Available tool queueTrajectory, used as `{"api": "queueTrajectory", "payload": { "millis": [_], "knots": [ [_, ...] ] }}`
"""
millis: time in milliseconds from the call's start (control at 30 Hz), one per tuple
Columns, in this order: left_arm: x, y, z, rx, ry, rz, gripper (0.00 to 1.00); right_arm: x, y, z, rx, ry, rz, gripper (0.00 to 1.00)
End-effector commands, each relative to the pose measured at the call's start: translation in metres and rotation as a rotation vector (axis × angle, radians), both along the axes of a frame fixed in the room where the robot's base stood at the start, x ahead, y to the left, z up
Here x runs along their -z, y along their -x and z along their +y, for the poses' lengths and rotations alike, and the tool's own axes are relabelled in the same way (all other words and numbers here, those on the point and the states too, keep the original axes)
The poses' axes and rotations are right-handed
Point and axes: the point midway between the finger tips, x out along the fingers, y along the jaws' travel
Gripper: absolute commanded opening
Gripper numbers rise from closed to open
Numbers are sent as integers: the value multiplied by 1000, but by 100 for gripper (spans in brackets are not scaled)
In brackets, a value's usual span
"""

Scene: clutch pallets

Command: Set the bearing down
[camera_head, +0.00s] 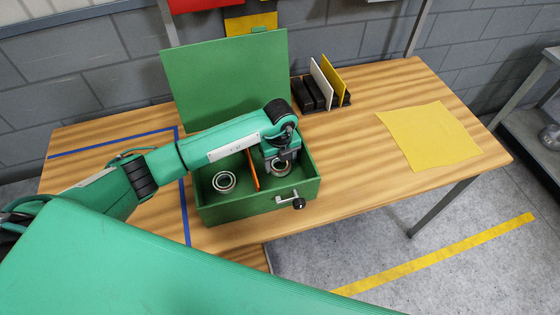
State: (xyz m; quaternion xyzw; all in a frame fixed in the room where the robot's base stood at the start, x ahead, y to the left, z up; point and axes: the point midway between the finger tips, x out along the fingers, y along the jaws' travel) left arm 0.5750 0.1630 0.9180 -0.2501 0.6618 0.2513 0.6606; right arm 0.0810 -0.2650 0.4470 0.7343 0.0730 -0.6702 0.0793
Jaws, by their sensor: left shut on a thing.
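A green box (246,204) with its lid (225,80) raised stands open on the wooden table. An orange divider (252,170) splits it into a left and a right compartment. One metal bearing (224,181) lies in the left compartment. My left gripper (279,163) points down into the right compartment and is shut on a second bearing (281,169). The gripper partly covers this bearing, and I cannot tell whether it touches the box floor. My right gripper is not in view.
A dark rack (314,95) with white and yellow plates stands behind the box to the right. A yellow sheet (428,136) lies on the right of the table (365,170). Blue tape (185,210) marks the table left of the box. A handle (297,202) sticks out at the box front.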

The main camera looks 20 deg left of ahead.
Motion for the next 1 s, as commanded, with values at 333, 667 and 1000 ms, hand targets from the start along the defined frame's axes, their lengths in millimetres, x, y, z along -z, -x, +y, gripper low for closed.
{"api": "queueTrajectory", "payload": {
  "millis": [333, 667, 1000],
  "knots": [
    [15, -1, 0, 1, 1, -2, 33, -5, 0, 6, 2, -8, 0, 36],
    [18, 0, 0, 0, 0, -1, 86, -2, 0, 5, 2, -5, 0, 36],
    [13, 0, 0, 0, 0, -1, 86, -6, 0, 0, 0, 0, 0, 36]
  ]
}}
